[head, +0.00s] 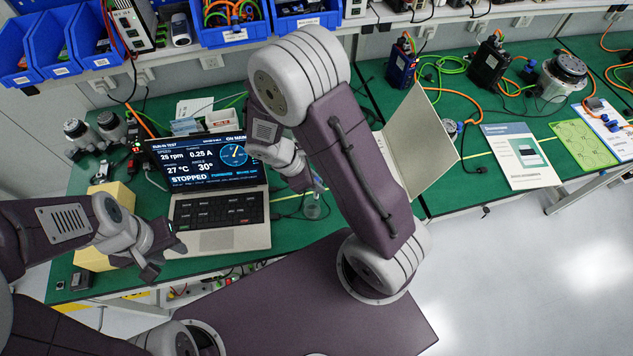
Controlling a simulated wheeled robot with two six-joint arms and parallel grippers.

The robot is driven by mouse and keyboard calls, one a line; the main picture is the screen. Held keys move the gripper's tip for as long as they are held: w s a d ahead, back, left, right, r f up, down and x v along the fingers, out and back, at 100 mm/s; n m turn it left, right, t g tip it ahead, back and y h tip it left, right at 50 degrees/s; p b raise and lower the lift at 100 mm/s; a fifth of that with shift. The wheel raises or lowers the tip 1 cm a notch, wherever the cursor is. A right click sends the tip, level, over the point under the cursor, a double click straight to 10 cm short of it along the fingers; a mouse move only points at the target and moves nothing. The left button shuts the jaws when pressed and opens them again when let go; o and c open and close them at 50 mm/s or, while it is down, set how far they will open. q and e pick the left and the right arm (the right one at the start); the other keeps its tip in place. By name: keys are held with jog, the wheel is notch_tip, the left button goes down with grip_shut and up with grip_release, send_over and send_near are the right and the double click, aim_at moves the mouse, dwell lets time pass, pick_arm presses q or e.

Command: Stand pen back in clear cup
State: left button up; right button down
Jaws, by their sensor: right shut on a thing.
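The clear cup (312,211) stands on the green bench mat just right of the laptop. My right gripper (314,184) is over the cup and shut on the pen (318,190), a thin bluish thing held roughly upright. The fingers and arm hide most of the pen. I cannot tell whether its lower end is inside the cup or just above it. My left gripper (164,260) is open and empty, at the laptop's front left corner by a yellow box.
The open laptop (222,240) lies left of the cup. An upright beige folder (420,140) stands to the right behind my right arm. The yellow box (95,258) is at the left. Blue bins (230,22) line the shelf above. A leaflet (519,156) lies farther right.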

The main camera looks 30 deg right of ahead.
jog(key=shift+f+b, duration=0.35)
jog(key=shift+f, duration=0.25)
jog(key=c, duration=1.4)
grip_release()
jog(key=shift+c, duration=0.2)
jog(key=shift+r, duration=0.2)
jog(key=p+v, duration=0.2)
jog(key=v, duration=1.1)
jog(key=s+d+f+m+t+y, duration=0.2)
jog(key=s+m+y, duration=0.3)
jog(key=m, duration=1)
jog(key=shift+d+f+m, duration=0.25)
jog(key=shift+d+m, duration=0.05)
jog(key=shift+d, duration=0.2)
